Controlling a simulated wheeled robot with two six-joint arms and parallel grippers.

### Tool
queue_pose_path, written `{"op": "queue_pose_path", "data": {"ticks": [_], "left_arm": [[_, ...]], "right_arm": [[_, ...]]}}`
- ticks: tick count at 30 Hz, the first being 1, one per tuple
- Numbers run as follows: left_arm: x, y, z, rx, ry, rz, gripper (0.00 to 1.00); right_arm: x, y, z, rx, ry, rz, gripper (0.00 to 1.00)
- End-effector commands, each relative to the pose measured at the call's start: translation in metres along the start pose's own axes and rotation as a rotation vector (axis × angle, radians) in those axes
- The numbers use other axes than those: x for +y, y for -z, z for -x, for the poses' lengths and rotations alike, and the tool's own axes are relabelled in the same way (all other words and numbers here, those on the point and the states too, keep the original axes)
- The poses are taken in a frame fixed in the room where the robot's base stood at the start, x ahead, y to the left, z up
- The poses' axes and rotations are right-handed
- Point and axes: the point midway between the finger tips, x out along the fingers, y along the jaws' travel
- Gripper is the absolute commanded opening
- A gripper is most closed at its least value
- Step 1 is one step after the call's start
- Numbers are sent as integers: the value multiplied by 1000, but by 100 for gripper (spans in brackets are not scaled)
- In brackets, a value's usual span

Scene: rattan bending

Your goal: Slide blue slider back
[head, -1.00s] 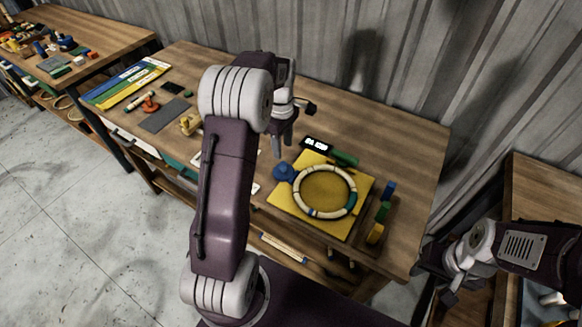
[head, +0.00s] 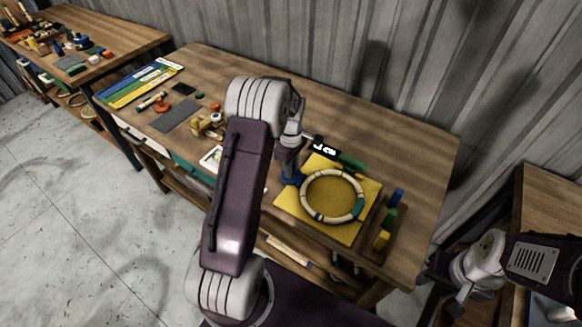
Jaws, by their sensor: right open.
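A yellow board (head: 290,205) lies on the workbench with a banded ring (head: 306,203) of cream, dark and teal segments on it. A round blue piece (head: 293,180) sits at the board's left corner. Upright blue (head: 397,196), green (head: 390,217) and yellow (head: 381,240) blocks stand in a row right of the board. I cannot tell which blue part is the slider. My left gripper (head: 289,170) points down at the round blue piece, partly covering it; contact and jaw opening are unclear. My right gripper (head: 449,288) is open and empty, right of the bench.
A small black display (head: 323,148) and a green piece (head: 352,162) stand behind the board. Wooden parts (head: 208,124), a grey mat (head: 177,115) and coloured strips (head: 140,84) lie further left. A corrugated wall (head: 300,50) closes off the back.

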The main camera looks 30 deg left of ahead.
Motion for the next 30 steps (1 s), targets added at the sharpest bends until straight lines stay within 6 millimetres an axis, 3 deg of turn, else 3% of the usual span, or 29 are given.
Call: {"op": "queue_pose_path", "data": {"ticks": [2,30], "left_arm": [[0,0,0,0,1,0,0],[0,0,1,0,1,0,0]], "right_arm": [[0,0,0,0,0,0,44],[0,0,0,0,0,0,44]]}}
